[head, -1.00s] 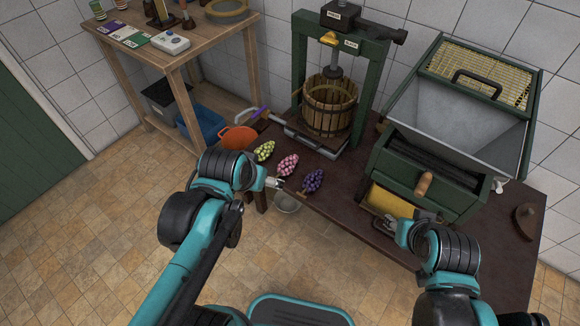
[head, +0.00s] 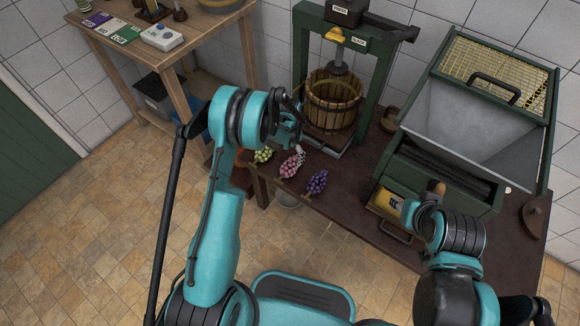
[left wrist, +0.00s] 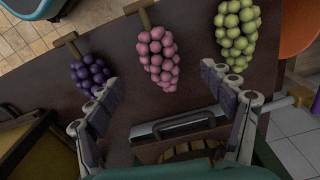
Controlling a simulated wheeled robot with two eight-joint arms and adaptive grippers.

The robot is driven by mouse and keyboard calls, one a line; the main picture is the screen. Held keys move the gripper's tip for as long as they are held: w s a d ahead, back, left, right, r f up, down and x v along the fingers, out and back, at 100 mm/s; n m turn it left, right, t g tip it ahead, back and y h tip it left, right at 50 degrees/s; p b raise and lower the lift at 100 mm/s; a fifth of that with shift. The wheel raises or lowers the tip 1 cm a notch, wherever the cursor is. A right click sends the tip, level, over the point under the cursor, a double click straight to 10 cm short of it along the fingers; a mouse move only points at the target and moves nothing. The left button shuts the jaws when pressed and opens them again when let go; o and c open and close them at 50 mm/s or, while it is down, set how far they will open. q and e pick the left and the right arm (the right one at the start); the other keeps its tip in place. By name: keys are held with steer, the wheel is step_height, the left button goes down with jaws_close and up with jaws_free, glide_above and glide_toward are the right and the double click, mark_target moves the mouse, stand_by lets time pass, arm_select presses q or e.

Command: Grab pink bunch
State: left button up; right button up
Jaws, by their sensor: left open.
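The pink bunch (head: 292,164) of grapes lies on the dark brown table, between the green bunch (head: 263,155) and the purple bunch (head: 317,181). My left gripper (head: 297,146) is over the table just beyond the pink bunch. In the left wrist view my left gripper (left wrist: 160,95) is open, its fingers spread wide. The pink bunch (left wrist: 158,58) shows ahead of the gap between them, with its brown stem pointing away. Nothing is between the fingertips. My right gripper (head: 405,213) is by the green crusher; its fingers are too unclear to judge.
A wooden basket press (head: 333,105) in a green frame stands behind the bunches. A green crusher (head: 440,172) with a metal hopper fills the right of the table (head: 345,205). A wooden shelf (head: 180,50) stands at back left.

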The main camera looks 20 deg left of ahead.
mark_target(289, 168)
arm_select(q)
step_height(289, 168, down, 4)
steer(key=shift+r+b, duration=0.15)
steer(key=shift+b, duration=0.3)
steer(key=f+b, duration=0.1)
steer(key=f, duration=0.1)
steer(key=f+b, duration=0.2)
steer(key=f, duration=0.1)
steer(key=shift+s+f, duration=0.25)
steer(key=shift+f, duration=0.1)
steer(key=shift+r, duration=0.1)
steer(key=c, duration=1.4)
steer(key=shift+c, duration=0.2)
steer(key=shift+r, duration=0.1)
step_height(289, 168, up, 4)
steer(key=shift+r+p, duration=0.15)
steer(key=shift+p, duration=1.1)
steer(key=d+r+p, duration=0.1)
steer(key=d+r, duration=0.1)
steer(key=d, duration=0.1)
steer(key=s+d+r+p, duration=0.1)
steer(key=d+r, duration=0.1)
steer(key=d, duration=0.2)
steer(key=d+r+p, duration=0.1)
steer(key=d+r, duration=0.1)
steer(key=d, duration=0.2)
steer(key=shift+s+d+r+p, duration=0.15)
steer(key=shift+d+r+p, duration=0.1)
steer(key=shift+p, duration=0.15)
